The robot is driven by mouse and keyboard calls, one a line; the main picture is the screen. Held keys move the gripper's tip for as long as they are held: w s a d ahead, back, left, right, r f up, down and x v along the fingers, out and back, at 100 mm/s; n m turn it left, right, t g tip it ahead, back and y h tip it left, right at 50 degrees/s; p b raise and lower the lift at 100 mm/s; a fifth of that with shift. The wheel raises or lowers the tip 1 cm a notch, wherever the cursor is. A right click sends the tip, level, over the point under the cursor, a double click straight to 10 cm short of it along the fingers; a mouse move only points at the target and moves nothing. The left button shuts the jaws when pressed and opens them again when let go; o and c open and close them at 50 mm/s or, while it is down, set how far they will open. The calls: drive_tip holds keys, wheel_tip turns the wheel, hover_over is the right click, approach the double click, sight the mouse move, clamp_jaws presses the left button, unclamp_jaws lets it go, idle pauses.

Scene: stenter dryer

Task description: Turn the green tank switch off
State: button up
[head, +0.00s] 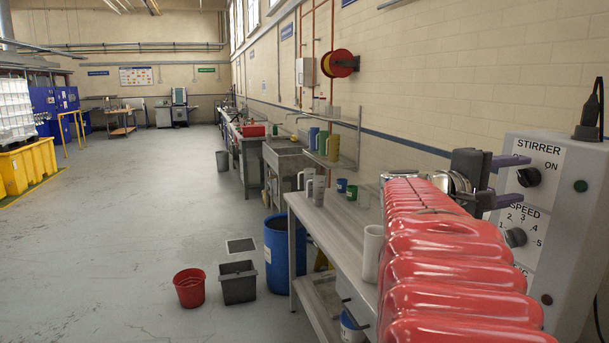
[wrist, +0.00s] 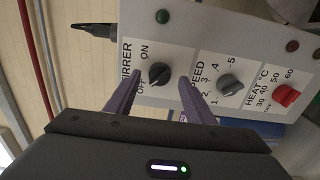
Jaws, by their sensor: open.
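A black stirrer knob (head: 529,177) sits on the control box (head: 560,150) at the right, under the word STIRRER. In the wrist view the knob (wrist: 159,74) shows between the labels ON and OFF; I cannot tell for sure which it points to. A green round lamp (wrist: 162,17) is beside it on the same panel, and also shows in the head view (head: 581,186). No tank or switch marked green is plain to see. My gripper (head: 524,182) is open, its purple fingers on either side of the knob (wrist: 160,80); contact is unclear. My red-sleeved arm hides part of the box.
Below the stirrer knob are a grey speed knob (head: 515,237) and, in the wrist view, a red heat knob (wrist: 286,95). A bench (head: 330,225) with a white jug (head: 372,252) stands left of my arm. The floor at the left is open.

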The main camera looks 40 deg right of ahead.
drive_tip(key=v, duration=1.2)
drive_tip(key=shift+w, duration=0.15)
drive_tip(key=shift+f, duration=0.1)
drive_tip(key=w+a+f+n+t+y, duration=0.1)
drive_tip(key=w+a+f+t+y, duration=0.2)
drive_tip(key=f, duration=0.5)
drive_tip(key=w+a+f+t+y, duration=0.1)
drive_tip(key=w+a+f+y, duration=0.1)
drive_tip(key=a+f, duration=0.4)
drive_tip(key=w+a+f+n+t+y, duration=0.1)
drive_tip(key=w+a+f+t+y, duration=0.15)
drive_tip(key=f, duration=0.65)
drive_tip(key=w+a+f+n+t+y, duration=0.1)
drive_tip(key=a+f+t+y, duration=0.1)
drive_tip(key=a, duration=0.8)
drive_tip(key=w+a+f+t+y, duration=0.2)
drive_tip(key=a+f+y, duration=0.1)
drive_tip(key=a, duration=0.7)
drive_tip(key=w+a+f+n+t+y, duration=0.1)
drive_tip(key=a+y, duration=0.3)
drive_tip(key=a, duration=0.7)
drive_tip(key=shift+w+f+n+t, duration=0.25)
drive_tip(key=shift+f+n+t, duration=0.05)
drive_tip(key=shift+f+t, duration=0.3)
drive_tip(key=shift+c, duration=0.4)
